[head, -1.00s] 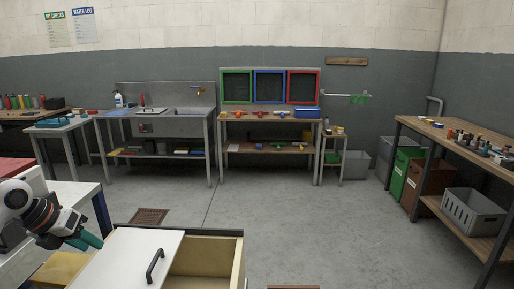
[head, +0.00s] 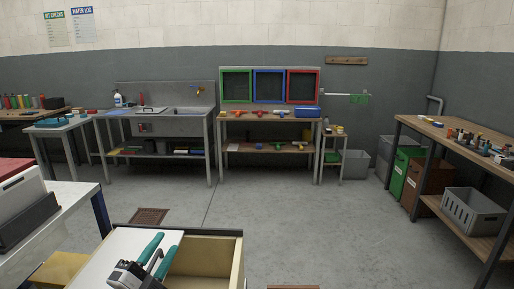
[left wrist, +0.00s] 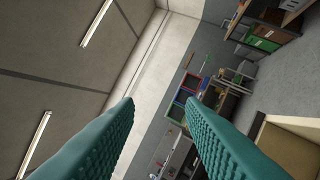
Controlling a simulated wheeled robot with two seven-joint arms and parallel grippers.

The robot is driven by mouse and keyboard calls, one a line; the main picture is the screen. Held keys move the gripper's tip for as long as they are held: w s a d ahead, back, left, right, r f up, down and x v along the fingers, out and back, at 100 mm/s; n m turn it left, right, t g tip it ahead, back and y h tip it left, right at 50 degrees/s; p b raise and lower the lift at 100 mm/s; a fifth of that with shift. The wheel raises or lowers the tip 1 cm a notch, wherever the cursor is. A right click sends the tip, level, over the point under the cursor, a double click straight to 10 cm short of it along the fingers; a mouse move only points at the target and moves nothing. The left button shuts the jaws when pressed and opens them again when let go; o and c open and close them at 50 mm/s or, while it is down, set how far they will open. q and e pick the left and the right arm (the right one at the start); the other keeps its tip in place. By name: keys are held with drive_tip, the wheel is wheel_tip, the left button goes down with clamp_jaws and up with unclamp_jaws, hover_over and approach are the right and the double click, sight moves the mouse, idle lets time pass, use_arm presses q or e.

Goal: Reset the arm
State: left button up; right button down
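My right gripper is in neither view.
The open wooden drawer (head: 205,268) is just right of my left gripper. A white table (head: 70,198) stands at the left. A workbench (head: 462,135) with small parts and a grey crate (head: 472,213) is at the right. The middle floor is clear.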

use_arm(q)
drive_tip(key=s+a+f+n+g+y, duration=0.2)
drive_tip(key=s+f+n+g+y, duration=0.25)
drive_tip(key=f+n, duration=0.35)
drive_tip(key=s+a+f+n+g+y, duration=0.35)
drive_tip(key=s+f+n+y, duration=0.2)
drive_tip(key=f, duration=0.45)
drive_tip(key=s+d+f+n+g+h, duration=0.15)
drive_tip(key=s+f+g, duration=0.25)
drive_tip(key=s, duration=0.5)
drive_tip(key=s+d+f+g+h, duration=0.25)
drive_tip(key=s+f+g, duration=0.2)
drive_tip(key=s, duration=0.45)
wheel_tip(320, 180, down, 29)
drive_tip(key=s+g+b, duration=0.2)
drive_tip(key=s+a+f+y+b, duration=0.1)
drive_tip(key=s+a+f, duration=0.1)
drive_tip(key=s+f, duration=1.3)
drive_tip(key=shift+s+f+g, duration=0.35)
drive_tip(key=shift+s+g, duration=0.05)
drive_tip(key=shift+g, duration=0.05)
